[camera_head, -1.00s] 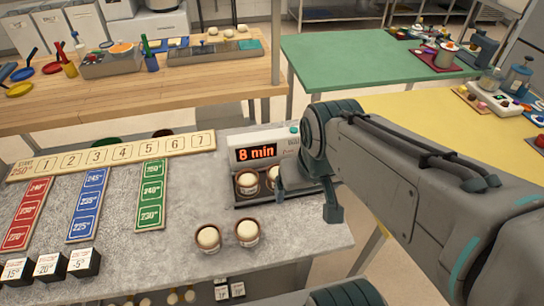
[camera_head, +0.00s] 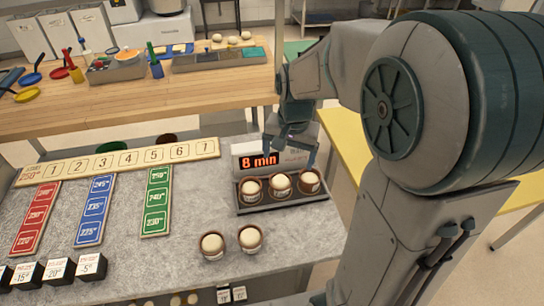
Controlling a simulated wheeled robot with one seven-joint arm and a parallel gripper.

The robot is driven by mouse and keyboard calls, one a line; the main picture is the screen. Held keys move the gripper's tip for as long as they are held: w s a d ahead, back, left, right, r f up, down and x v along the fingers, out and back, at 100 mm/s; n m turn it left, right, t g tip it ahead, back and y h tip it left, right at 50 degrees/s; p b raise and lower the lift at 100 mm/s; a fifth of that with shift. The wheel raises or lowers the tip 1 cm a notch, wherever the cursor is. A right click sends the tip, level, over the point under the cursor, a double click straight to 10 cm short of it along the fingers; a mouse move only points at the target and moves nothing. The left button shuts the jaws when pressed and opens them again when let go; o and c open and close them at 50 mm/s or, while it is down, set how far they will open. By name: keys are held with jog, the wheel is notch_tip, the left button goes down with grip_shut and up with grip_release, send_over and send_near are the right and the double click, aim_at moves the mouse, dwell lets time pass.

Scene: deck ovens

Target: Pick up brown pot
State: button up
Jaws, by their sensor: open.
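Several brown pots with pale domed tops are in view. Three stand in a row in the dark tray (camera_head: 285,203) of the timer: a left pot (camera_head: 251,190), a middle pot (camera_head: 280,186) and a right pot (camera_head: 308,183). Two more, a left front pot (camera_head: 212,246) and a right front pot (camera_head: 250,239), stand loose on the grey counter. My gripper (camera_head: 290,155) is open and points down, its fingers spread in front of the timer display, just above the middle and right tray pots. It appears empty and apart from the pots.
The timer (camera_head: 255,161) reads "8 min" behind the tray. A numbered board (camera_head: 120,161) and red, blue and green strips (camera_head: 157,200) lie to the left. Black blocks (camera_head: 60,270) sit at front left. The counter between strips and tray is clear.

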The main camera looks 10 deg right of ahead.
jog(key=w+f+m+g+p, duration=0.1)
jog(key=w+f+m, duration=0.2)
jog(key=w+f, duration=0.3)
jog(key=p, duration=0.1)
send_over(280, 180)
notch_tip(280, 180, down, 7)
jog(key=shift+f, duration=0.1)
jog(key=shift+s+f+p, duration=0.1)
jog(key=shift+f+p, duration=0.9)
jog(key=shift+f, duration=1.7)
jog(key=c, duration=1.2)
